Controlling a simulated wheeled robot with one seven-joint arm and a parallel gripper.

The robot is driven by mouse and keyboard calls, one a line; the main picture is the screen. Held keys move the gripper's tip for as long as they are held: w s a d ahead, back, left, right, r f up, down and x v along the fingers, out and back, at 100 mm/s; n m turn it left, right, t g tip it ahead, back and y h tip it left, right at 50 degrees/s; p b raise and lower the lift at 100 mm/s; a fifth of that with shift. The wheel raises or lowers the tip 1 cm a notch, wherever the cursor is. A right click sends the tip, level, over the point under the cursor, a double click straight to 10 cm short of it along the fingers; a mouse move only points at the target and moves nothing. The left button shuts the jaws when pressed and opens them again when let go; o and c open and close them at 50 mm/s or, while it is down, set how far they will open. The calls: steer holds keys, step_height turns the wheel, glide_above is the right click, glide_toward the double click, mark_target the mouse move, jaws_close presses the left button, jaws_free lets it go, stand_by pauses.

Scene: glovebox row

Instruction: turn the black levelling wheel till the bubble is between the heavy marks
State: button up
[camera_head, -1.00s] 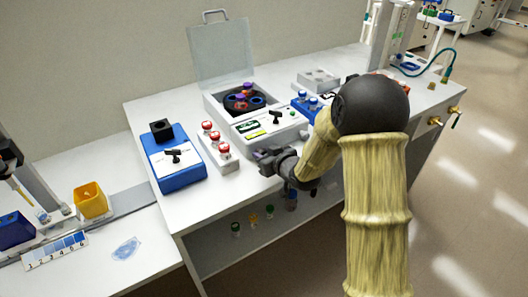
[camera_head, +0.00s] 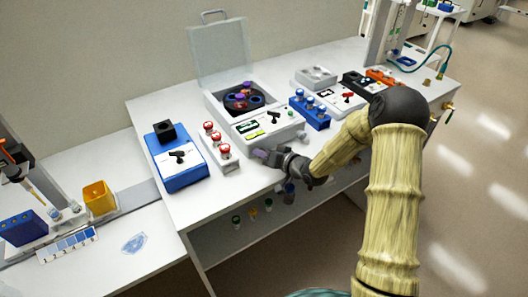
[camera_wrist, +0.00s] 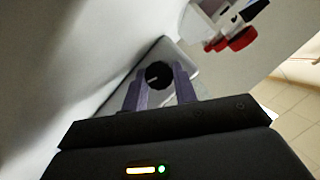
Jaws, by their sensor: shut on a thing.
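The black levelling wheel (camera_wrist: 158,76) is a small dark round knob low on a pale machine face in the wrist view. My gripper (camera_wrist: 162,88) is shut on it, one purple-grey finger on each side. In the head view my gripper (camera_head: 262,156) is at the front lower edge of the white centrifuge (camera_head: 283,131) and hides the wheel. A small yellow-green strip (camera_head: 254,135), perhaps the level, is on the centrifuge front below a dark green display (camera_head: 247,127). Bubble and heavy marks are too small to make out.
A blue box with a black lever (camera_head: 181,174) and a white rack of red-capped vials (camera_head: 228,165) stand left of my gripper. A blue rack of vials (camera_head: 318,122) stands to its right. The clear lid (camera_head: 221,52) stands open. Bare bench (camera_head: 215,195) lies in front.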

steer(key=o, duration=1)
steer(key=v, duration=1.7)
steer(key=shift+s+d+r, duration=0.15)
